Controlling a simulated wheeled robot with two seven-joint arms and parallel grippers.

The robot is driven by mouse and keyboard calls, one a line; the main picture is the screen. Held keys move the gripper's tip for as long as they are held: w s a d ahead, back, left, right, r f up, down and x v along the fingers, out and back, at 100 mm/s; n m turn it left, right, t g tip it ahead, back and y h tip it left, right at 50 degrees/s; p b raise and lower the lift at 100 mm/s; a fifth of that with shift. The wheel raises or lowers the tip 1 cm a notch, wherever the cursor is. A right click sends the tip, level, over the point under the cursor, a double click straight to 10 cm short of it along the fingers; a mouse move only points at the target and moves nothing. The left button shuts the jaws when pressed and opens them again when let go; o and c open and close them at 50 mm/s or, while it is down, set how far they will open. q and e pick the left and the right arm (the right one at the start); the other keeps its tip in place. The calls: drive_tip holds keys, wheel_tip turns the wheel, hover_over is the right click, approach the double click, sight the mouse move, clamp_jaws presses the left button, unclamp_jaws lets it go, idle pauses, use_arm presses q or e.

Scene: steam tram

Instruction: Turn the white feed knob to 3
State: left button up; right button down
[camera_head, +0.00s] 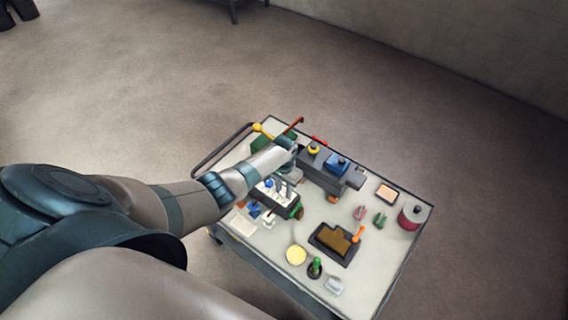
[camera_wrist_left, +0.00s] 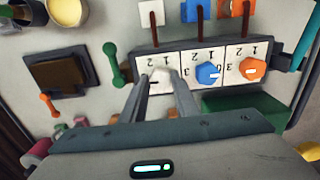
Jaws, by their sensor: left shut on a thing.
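A pale panel with upside-down numbers carries three knobs in the left wrist view. The white knob (camera_wrist_left: 161,74) is at its left, a blue knob (camera_wrist_left: 207,74) in the middle and an orange knob (camera_wrist_left: 252,69) at the right. My left gripper (camera_wrist_left: 160,82) is shut on the white knob, one finger on each side. The fingers partly hide the knob and its scale, and I cannot tell which number it points at. In the head view my left gripper (camera_head: 284,184) is over the panel on the cart. My right gripper is not in view.
A green lever (camera_wrist_left: 114,62) stands close left of the panel.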

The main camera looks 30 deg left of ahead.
sight(284, 192)
use_arm(q)
drive_tip(key=o, duration=1.1)
drive_tip(key=shift+c, duration=0.2)
drive_tip(key=shift+r, duration=0.1)
drive_tip(key=shift+r, duration=0.75)
wheel_tip(284, 192, up, 16)
drive_tip(key=b, duration=0.2)
drive_tip(key=shift+f, duration=0.1)
